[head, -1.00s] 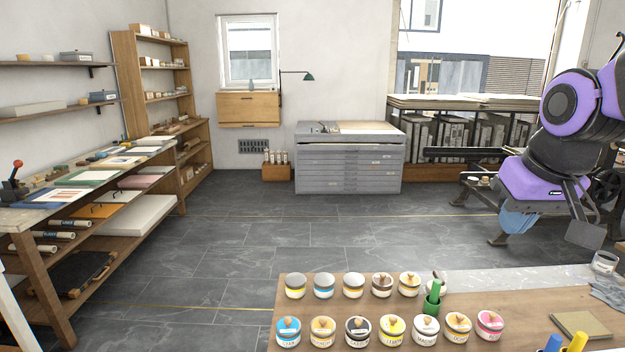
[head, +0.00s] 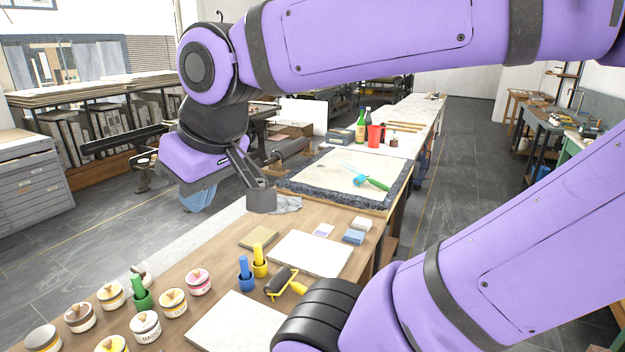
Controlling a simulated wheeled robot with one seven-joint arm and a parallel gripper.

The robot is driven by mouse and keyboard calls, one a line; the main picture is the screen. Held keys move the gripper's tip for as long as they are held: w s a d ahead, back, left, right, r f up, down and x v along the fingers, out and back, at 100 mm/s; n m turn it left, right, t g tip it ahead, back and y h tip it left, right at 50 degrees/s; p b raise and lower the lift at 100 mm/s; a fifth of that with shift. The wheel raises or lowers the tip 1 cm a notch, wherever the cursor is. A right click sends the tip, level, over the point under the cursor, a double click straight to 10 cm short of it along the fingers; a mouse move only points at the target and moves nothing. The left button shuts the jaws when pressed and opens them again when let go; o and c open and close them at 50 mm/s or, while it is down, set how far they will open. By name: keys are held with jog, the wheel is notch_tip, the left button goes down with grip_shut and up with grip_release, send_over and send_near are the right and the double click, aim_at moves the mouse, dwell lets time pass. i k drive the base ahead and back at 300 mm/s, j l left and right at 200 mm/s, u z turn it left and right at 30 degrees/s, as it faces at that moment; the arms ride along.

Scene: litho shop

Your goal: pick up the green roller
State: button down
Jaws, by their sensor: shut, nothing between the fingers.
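A roller with a green handle (head: 375,184) and a light-blue head lies on the pale slab (head: 325,172) at the middle of the head view. My gripper (head: 262,200) hangs in the air to the left of it, shut and empty.
A black roller with a yellow handle (head: 281,281) lies beside the blue cup (head: 246,272) and yellow cup (head: 260,262). Several ink jars (head: 145,326) fill the lower left.

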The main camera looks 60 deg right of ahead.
aim_at(378, 185)
jog(key=k+l+z, duration=0.35)
jog(key=l+z, duration=0.15)
jog(key=l, duration=0.15)
jog(key=z, duration=1.5)
